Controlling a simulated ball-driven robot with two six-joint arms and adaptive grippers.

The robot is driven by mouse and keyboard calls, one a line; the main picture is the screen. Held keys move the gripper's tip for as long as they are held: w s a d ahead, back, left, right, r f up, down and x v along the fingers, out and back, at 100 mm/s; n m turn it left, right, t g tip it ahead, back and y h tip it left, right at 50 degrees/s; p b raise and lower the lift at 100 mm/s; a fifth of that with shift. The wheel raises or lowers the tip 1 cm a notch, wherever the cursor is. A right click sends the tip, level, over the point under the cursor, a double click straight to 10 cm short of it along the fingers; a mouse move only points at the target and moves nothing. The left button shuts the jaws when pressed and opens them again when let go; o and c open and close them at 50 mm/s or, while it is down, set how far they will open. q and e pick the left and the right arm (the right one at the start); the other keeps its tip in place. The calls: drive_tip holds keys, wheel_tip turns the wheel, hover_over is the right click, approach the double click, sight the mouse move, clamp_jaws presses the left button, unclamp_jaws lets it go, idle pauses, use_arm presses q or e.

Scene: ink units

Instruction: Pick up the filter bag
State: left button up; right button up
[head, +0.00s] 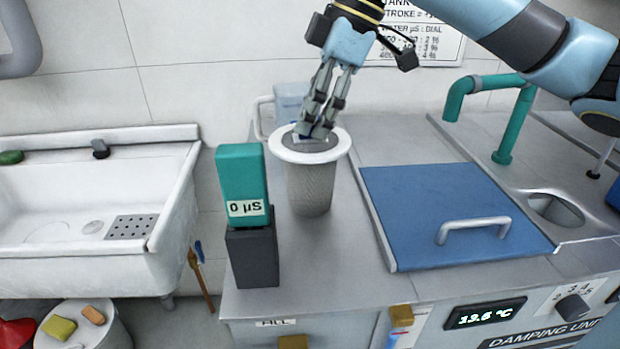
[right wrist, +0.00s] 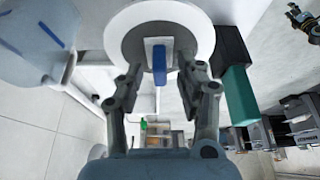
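The filter bag (head: 310,190) is a grey mesh cylinder with a wide white rim, upright on the grey counter. In the right wrist view its white rim (right wrist: 118,28) surrounds a grey top with a blue upright tab (right wrist: 159,62) on a pale plate. My right gripper (head: 316,130) points down just above the bag's top. In the right wrist view its two fingers stand apart on either side of the blue tab, with gaps showing. A small dark gripper at the upper right of that view looks like my left gripper (right wrist: 306,22); its fingers are unclear.
A teal meter (head: 242,178) reading "0 µS" stands on a dark block left of the bag. A blue lid (head: 440,205) with a grey handle (head: 474,226) lies to the right. A pale blue jug (head: 290,100) stands behind the bag. A white sink (head: 90,205) is at left.

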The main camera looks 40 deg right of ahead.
clamp_jaws()
drive_tip(key=shift+r, duration=0.1)
idle(0.3)
